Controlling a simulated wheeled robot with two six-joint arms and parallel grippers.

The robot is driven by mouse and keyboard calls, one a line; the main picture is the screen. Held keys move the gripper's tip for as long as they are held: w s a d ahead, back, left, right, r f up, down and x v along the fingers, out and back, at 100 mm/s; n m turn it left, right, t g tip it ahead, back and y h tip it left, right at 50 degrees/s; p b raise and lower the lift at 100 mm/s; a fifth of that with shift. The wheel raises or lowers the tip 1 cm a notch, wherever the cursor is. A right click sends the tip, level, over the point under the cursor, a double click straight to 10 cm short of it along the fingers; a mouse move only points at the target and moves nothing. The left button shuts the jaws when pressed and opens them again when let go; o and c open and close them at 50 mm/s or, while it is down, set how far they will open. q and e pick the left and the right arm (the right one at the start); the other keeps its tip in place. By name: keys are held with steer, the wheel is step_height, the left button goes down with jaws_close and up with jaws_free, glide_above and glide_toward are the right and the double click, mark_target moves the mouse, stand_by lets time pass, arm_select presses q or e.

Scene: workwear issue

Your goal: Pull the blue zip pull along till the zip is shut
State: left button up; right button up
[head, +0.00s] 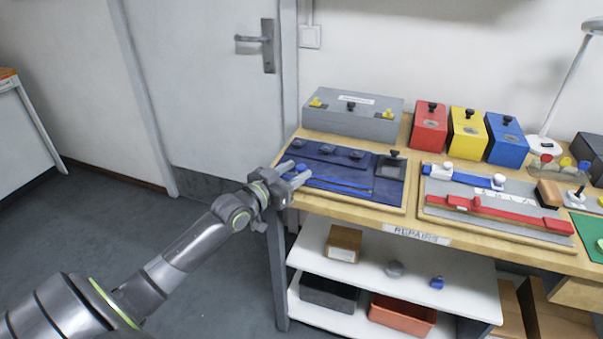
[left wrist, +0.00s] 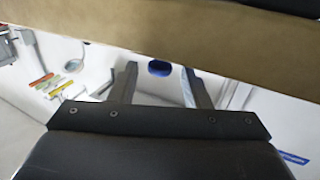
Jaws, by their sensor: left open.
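The dark blue zip board (head: 388,190) lies at the left end of the bench, with a bright blue strip (head: 340,186) along its front part. A small blue knob, which looks like the zip pull (head: 301,168), stands at the strip's left end. My left gripper (head: 298,175) is at the board's left front corner, its fingers open and pointing right at the knob. In the left wrist view a blue rounded thing (left wrist: 159,68) shows between the two spread fingers; I cannot tell whether they touch it. My right gripper is not in view.
A grey box (head: 350,112) stands behind the board. Red (head: 429,127), yellow (head: 467,134) and blue (head: 506,140) boxes stand to its right. A board with a red strip (head: 490,212) lies right of the zip board. Shelves (head: 310,262) are below the bench.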

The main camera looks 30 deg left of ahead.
mark_target(298, 170)
arm_select(q)
steer(key=shift+w+d, duration=0.15)
steer(key=shift+w, duration=0.6)
steer(key=shift+w+d, duration=0.1)
steer(key=shift+w, duration=0.65)
jaws_close()
